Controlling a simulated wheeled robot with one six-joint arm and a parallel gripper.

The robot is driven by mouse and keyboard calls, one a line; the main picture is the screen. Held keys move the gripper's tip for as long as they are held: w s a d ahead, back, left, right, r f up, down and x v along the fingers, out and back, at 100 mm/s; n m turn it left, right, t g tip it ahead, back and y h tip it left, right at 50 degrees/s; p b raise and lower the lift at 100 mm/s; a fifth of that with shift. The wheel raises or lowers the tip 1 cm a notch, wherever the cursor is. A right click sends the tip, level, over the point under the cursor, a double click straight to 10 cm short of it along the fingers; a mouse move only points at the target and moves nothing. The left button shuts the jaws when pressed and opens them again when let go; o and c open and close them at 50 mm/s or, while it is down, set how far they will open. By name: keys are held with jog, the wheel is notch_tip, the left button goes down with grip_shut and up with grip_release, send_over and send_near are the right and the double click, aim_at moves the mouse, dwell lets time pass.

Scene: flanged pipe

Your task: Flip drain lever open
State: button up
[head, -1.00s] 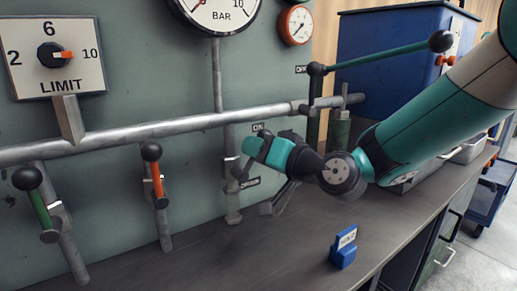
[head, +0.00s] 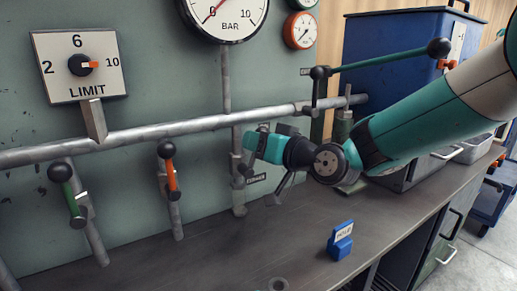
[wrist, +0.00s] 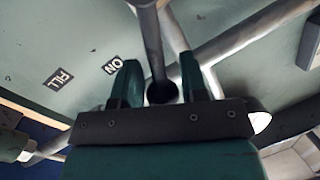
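The DRAIN label (head: 257,178) is on the green panel beside a vertical grey pipe (head: 238,195). My gripper (head: 250,143) is in front of that pipe, just above the label, and covers much of the valve there. In the wrist view, my gripper's two green fingers (wrist: 158,84) stand apart. A dark round knob (wrist: 161,93) on a grey rod, seemingly the drain lever, sits between them. Narrow gaps seem to show beside the knob; firm contact cannot be made out. The lever's position is largely hidden in the head view.
A lever with an orange grip (head: 171,177) and one with a green grip (head: 72,198) are to the left. A long green lever (head: 380,59) reaches right above my arm. A blue HOLD sign (head: 340,241) stands on the bench (head: 215,255), whose front middle is mostly clear.

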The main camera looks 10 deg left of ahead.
jog(key=shift+s+f, duration=0.1)
jog(key=shift+f, duration=0.05)
jog(key=shift+s, duration=0.15)
jog(key=b+v, duration=0.2)
jog(key=v, duration=1.5)
jog(key=shift+d, duration=0.15)
